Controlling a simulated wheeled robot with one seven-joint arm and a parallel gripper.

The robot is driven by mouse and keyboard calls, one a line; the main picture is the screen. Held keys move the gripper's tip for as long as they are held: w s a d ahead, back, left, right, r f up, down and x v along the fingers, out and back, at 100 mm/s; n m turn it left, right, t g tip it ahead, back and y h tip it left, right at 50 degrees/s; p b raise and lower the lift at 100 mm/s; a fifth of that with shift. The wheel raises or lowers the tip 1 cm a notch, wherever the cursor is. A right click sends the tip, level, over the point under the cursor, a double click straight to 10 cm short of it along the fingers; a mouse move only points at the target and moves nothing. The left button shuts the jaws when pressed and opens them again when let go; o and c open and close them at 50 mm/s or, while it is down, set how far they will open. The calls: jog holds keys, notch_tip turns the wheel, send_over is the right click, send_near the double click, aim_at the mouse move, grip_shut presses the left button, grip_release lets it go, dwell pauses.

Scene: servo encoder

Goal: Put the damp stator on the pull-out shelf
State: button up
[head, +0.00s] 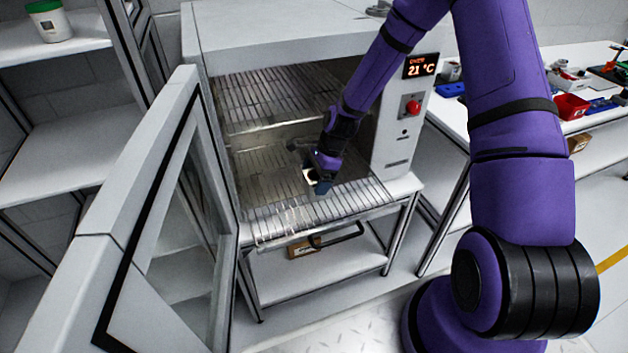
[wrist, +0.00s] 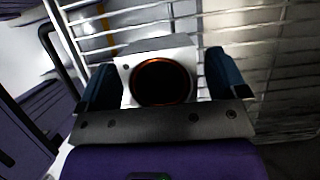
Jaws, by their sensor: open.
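The stator is a pale square block with a round dark bore and a copper-coloured ring inside it. It shows in the wrist view (wrist: 132,68) between my gripper's two dark blue fingers, and in the head view (head: 309,176) at the end of my arm. My gripper (wrist: 162,82) is open, with a finger on either side of the stator. In the head view my gripper (head: 320,182) is low inside the oven, over the pull-out wire shelf (head: 290,222). The stator appears to rest on the shelf wires; exact contact is hard to see.
The oven (head: 290,35) stands on a metal stand, its glazed door (head: 165,190) swung open to the left. An upper wire rack (head: 265,95) lies above the shelf. A small box (head: 303,248) sits below. A workbench with a red bin (head: 571,106) is at the right.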

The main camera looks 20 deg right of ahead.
jog(key=s+d+r+n+h, duration=0.1)
jog(key=s+d+r+n, duration=0.15)
jog(key=r, duration=0.85)
jog(key=s+d+r+n+h, duration=0.1)
jog(key=s+d+r+n, duration=0.15)
jog(key=r, duration=0.75)
jog(key=s+r+n+t+h, duration=0.1)
jog(key=s+r+n+t, duration=0.1)
jog(key=s+r+n, duration=0.4)
jog(key=s+d+r+n+t+h, duration=0.1)
jog(key=s+r+n+t, duration=0.2)
jog(key=s+r+n, duration=0.4)
jog(key=s+r, duration=0.7)
jog(key=s, duration=0.4)
jog(key=shift+s, duration=0.3)
jog(key=shift+d+r, duration=0.1)
